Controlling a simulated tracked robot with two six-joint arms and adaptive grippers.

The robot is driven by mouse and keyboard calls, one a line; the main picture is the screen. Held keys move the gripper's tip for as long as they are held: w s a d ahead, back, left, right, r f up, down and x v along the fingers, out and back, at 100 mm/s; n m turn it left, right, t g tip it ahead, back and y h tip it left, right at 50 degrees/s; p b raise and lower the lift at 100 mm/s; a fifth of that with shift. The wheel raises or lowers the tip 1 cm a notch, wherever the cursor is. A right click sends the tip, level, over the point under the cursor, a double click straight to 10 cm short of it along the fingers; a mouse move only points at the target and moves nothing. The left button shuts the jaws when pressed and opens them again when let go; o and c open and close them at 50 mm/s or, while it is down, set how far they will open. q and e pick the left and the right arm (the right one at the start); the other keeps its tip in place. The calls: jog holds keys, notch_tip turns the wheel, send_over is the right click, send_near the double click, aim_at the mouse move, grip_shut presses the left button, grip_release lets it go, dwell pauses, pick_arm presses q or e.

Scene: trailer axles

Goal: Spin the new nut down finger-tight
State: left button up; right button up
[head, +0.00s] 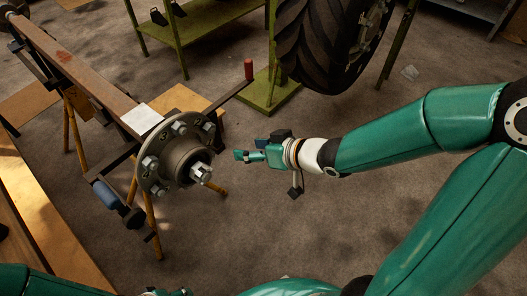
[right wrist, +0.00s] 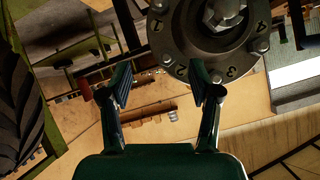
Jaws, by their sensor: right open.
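The wheel hub (head: 172,166) is a round grey flange with several studs, on the end of the axle beam. A bright hex-shaped nut (head: 201,173) sits at the tip of its central spindle. I cannot tell how far down the thread it is. In the right wrist view the hex end (right wrist: 222,14) shows at the top, with the numbered flange (right wrist: 205,62) around it. My right gripper (head: 240,155) is right of the hub, apart from it. Its fingers (right wrist: 163,86) are spread and empty. My left gripper (head: 166,292) barely shows at the bottom edge; its jaws are unclear.
The brown axle beam (head: 75,62) rests on stands at the left. A white sheet (head: 142,118) lies by the hub. A red-handled bar (head: 248,70) sticks out behind it. A large tyre (head: 318,45) and green bench (head: 200,25) stand behind. The floor right of the hub is clear.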

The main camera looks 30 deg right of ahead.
notch_tip(320, 180, up, 5)
jog(key=s+d+n+t+b, duration=0.1)
jog(key=s+n+t+b, duration=0.1)
jog(key=b, duration=0.2)
send_near(212, 127)
jog(key=x, duration=0.8)
jog(key=shift+w+a+f, duration=0.1)
jog(key=shift+w+f, duration=0.05)
jog(key=shift+f, duration=0.15)
pick_arm(q)
jog(key=shift+f, duration=2.6)
pick_arm(e)
jog(key=shift+w+a+f, duration=0.25)
jog(key=shift+w, duration=0.35)
jog(key=shift+r, duration=0.1)
grip_shut()
jog(key=shift+d+y, duration=0.1)
jog(key=shift+y, duration=0.2)
